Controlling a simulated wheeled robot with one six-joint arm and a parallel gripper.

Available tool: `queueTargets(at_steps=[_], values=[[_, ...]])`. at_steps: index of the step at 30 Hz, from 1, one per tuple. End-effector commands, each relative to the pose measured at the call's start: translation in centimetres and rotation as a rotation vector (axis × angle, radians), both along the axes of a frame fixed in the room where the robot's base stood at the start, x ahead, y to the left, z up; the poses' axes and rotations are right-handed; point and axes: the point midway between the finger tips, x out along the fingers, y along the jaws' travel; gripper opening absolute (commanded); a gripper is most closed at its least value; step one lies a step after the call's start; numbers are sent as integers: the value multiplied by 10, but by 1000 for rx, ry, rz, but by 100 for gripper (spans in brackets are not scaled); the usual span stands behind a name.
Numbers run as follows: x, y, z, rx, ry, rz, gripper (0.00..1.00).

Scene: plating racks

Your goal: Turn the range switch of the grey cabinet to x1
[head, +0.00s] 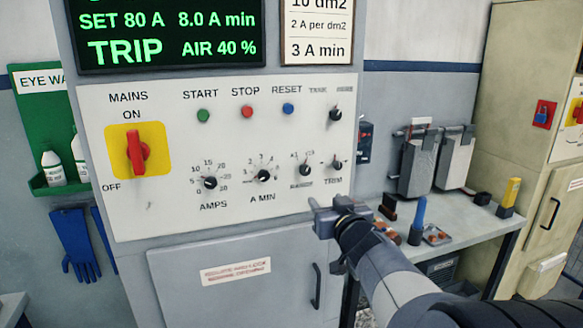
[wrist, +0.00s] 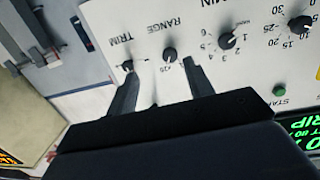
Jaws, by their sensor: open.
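The grey cabinet has a white control panel (head: 235,215). Its range switch (head: 304,170) is a small black knob at the panel's lower right, with x1 marked at its upper left. I cannot clearly read where its pointer stands. In the wrist view the range switch (wrist: 169,54) sits beyond my fingertips, under the word RANGE. My gripper (head: 326,205) is open and empty, just below and right of the switch in the head view. In the wrist view its two fingers (wrist: 159,74) are spread, one on either side of the line to the switch, apparently not touching it.
The trim knob (head: 336,164) is close to the right of the range switch, and the A MIN knob (head: 263,177) is to its left. A red mains switch (head: 137,149) is farther left. The display (head: 170,35) reads TRIP. A bench (head: 480,228) with small items stands right.

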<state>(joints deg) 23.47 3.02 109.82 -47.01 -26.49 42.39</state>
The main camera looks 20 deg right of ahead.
Motion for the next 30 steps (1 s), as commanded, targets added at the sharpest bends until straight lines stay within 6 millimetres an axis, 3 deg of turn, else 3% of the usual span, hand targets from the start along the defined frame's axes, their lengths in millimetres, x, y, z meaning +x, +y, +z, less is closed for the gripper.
queueTargets(at_steps=[3, 11, 24, 30], values=[[8, -1, 16, -1, -49, 52, 50], [25, 0, 21, 1, -67, 80, 50], [96, 0, 21, 0, -66, 78, 50], [114, 0, 21, 0, -67, 77, 50]])
